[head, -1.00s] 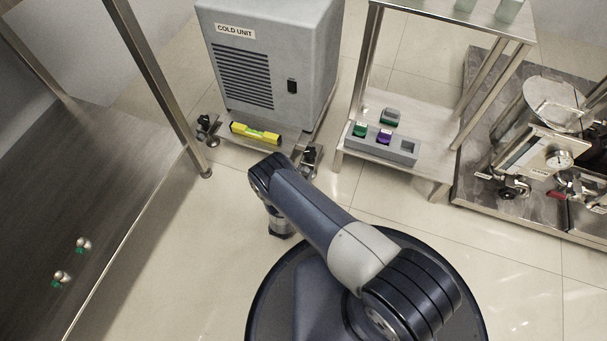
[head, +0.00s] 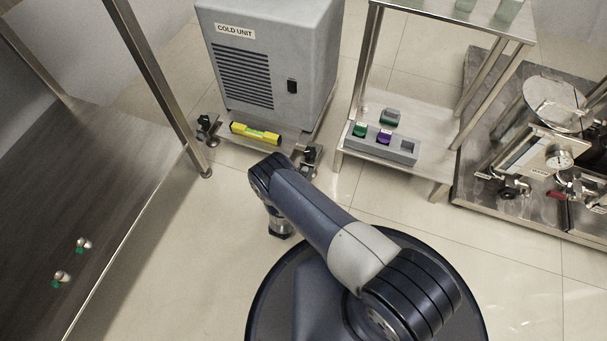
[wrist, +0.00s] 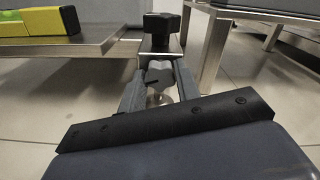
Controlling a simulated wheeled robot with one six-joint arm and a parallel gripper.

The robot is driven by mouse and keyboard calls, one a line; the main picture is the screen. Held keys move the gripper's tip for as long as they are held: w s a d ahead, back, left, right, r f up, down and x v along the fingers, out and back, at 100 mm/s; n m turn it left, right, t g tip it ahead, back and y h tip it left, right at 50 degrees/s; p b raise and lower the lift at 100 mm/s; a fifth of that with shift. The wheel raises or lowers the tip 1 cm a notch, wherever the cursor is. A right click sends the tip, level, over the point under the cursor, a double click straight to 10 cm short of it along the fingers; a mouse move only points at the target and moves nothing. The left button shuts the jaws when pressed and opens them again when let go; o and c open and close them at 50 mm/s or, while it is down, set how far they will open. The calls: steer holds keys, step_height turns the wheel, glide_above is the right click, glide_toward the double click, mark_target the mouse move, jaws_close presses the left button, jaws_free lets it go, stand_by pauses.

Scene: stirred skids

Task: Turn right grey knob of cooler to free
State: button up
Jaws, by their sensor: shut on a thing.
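The cooler (head: 270,60) is a grey box labelled COLD UNIT on a low metal skid. Its right front corner fitting (head: 311,153) has a black knob on top. In the wrist view that black knob (wrist: 161,24) stands upright on a metal bracket at the skid's corner. Below it, the grey knob (wrist: 160,72) sits between the fingers of my gripper (wrist: 160,80). My gripper is shut on the grey knob, touching it from both sides. The fingers partly hide the knob, and its marking cannot be read.
A yellow spirit level (head: 256,133) lies on the skid's front edge, left of the fitting. A metal stand (head: 368,148) with a grey block tray (head: 400,152) is on the right. A steel table (head: 60,200) is on the left. Floor around my base is open.

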stand_by(0.4)
steer(key=o, duration=1)
steer(key=p+v, duration=0.2)
steer(key=v, duration=0.9)
steer(key=b+x, duration=0.2)
steer(key=x, duration=0.9)
